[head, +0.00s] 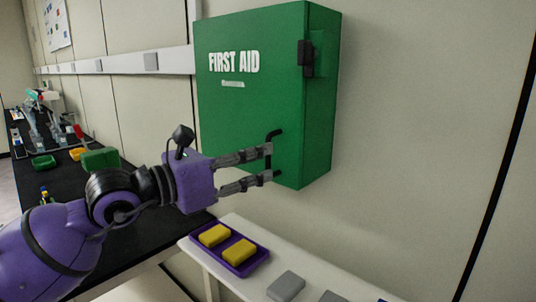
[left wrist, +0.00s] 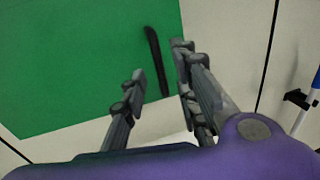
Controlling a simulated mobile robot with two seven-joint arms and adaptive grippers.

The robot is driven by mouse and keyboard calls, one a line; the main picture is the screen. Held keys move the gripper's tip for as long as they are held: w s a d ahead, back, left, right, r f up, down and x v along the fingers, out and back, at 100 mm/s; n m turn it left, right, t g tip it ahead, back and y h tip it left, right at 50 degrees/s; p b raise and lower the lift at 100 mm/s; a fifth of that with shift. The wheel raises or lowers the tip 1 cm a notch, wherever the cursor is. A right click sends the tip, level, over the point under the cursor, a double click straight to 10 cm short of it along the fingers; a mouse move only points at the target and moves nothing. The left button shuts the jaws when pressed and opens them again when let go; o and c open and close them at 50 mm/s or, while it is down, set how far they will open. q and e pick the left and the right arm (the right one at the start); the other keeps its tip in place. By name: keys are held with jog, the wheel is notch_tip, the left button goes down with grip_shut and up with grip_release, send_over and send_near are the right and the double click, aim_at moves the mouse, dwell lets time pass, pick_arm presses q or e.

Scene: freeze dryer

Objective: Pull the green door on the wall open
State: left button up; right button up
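A green first aid cabinet (head: 245,95) hangs on the wall, and its green door appears closed. A black handle (head: 275,134) sits at the lower right of the door front. It also shows in the left wrist view as a dark bar (left wrist: 154,55). My left gripper (head: 267,164) is at the handle with its two fingers apart, one above the other in the head view. In the left wrist view the handle lies in the gap between the fingers (left wrist: 159,75). I cannot tell whether either finger touches it. My right gripper is not in view.
A black latch-like part (head: 306,58) is on the cabinet's right edge. Below, a white table (head: 228,272) bears a purple tray (head: 246,268) with two yellow blocks and a grey block (head: 286,286). A dark bench (head: 70,178) with equipment runs along the left wall.

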aim_at(268, 157)
pick_arm(q)
jog(key=x, duration=0.4)
jog(key=shift+p, duration=0.3)
grip_shut()
